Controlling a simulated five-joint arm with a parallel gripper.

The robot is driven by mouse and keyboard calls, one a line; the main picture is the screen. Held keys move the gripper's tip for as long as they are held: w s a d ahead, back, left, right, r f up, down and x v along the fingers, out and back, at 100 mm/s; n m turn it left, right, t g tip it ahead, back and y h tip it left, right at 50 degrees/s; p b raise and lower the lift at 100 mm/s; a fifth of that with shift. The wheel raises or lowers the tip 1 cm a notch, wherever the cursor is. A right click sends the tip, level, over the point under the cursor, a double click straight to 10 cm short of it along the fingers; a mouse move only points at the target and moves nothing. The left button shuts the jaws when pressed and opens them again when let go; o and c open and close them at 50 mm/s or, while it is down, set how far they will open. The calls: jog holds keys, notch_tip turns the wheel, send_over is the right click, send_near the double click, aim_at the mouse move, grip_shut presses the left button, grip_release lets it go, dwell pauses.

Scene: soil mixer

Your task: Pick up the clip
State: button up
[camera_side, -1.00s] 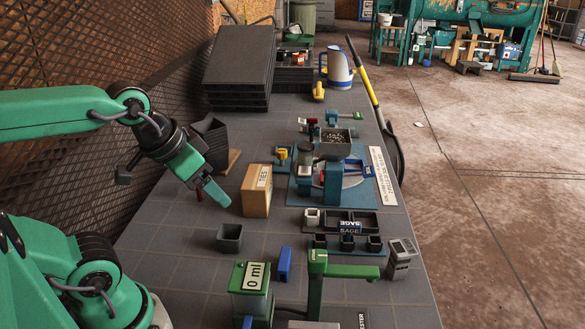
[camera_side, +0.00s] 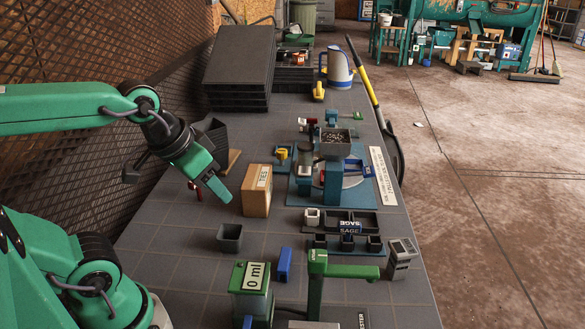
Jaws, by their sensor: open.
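My gripper (camera_side: 209,190) hangs above the left part of the grey bench, just left of the brown TIES box (camera_side: 257,191). One green finger shows clearly and points down and to the right. It appears apart from the box. A small red piece (camera_side: 194,185) shows at the left of the finger; I cannot tell whether it is the clip or part of my gripper. No other thing can be surely named as the clip. The gripper is open, and nothing is seen held in it.
A small dark pot (camera_side: 229,238) and an upright blue piece (camera_side: 284,263) stand in front of the TIES box. A dark square bin (camera_side: 216,130) is behind my gripper. The SAGE tray (camera_side: 344,223) is at right. Bare bench lies left of the pot.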

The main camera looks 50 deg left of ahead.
jog(key=w+d+f+n+g, duration=0.35)
jog(key=w+f, duration=0.25)
jog(key=w, duration=0.2)
jog(key=n+g, duration=0.2)
jog(key=n, duration=0.2)
send_over(284, 258)
notch_tip(284, 258, down, 9)
jog(key=shift+r, duration=0.1)
jog(key=shift+w+d+f+n, duration=0.15)
jog(key=shift+f+n, duration=0.1)
jog(key=shift+f, duration=0.3)
jog(key=shift+f, duration=0.1)
jog(key=shift+f, duration=1.2)
jog(key=shift+f, duration=0.1)
jog(key=shift+f, duration=2.45)
